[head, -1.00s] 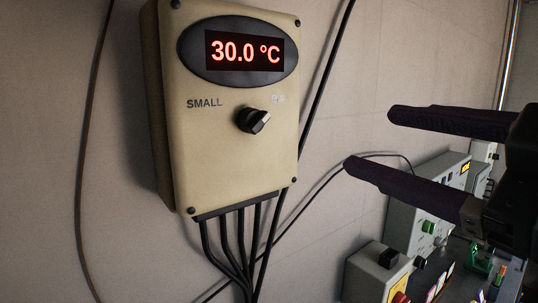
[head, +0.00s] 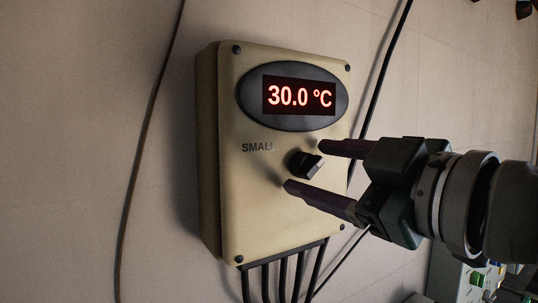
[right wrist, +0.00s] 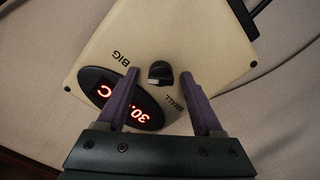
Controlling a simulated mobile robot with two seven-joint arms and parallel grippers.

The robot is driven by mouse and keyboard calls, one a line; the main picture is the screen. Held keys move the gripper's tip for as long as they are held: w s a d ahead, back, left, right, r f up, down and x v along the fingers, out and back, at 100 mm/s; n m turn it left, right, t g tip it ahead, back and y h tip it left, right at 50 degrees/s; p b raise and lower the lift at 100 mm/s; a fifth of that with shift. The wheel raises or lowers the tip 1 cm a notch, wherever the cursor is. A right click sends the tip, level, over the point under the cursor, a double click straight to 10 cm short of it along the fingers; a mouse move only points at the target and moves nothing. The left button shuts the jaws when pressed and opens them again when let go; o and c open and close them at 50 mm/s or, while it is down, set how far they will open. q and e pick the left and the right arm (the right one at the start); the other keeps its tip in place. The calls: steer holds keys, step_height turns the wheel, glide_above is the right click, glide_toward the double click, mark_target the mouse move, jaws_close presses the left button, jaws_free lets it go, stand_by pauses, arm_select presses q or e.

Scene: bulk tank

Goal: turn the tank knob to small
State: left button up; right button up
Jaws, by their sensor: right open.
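The tank control box (head: 228,205) is a beige box on the wall with a red display (head: 299,96) reading 30.0 °C. The black knob (head: 305,164) sits below the display; SMALL is printed to its left. In the right wrist view the knob (right wrist: 160,74) lies between the words BIG and SMALL. Its exact pointing direction is hard to tell. My right gripper (head: 305,167) is open, its dark purple fingers pointing at the box, one tip above and one below the knob. In the right wrist view the fingertips (right wrist: 160,76) flank the knob, with gaps on both sides. BIG is hidden in the head view.
Black cables (head: 286,270) hang from the box's underside. Another cable (head: 150,150) runs down the wall at left, and one passes behind the box at right. Other equipment (head: 480,280) shows at lower right.

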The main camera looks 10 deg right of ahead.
steer(key=shift+w+a, duration=0.1)
steer(key=shift+w, duration=0.05)
jaws_close()
stand_by(0.5)
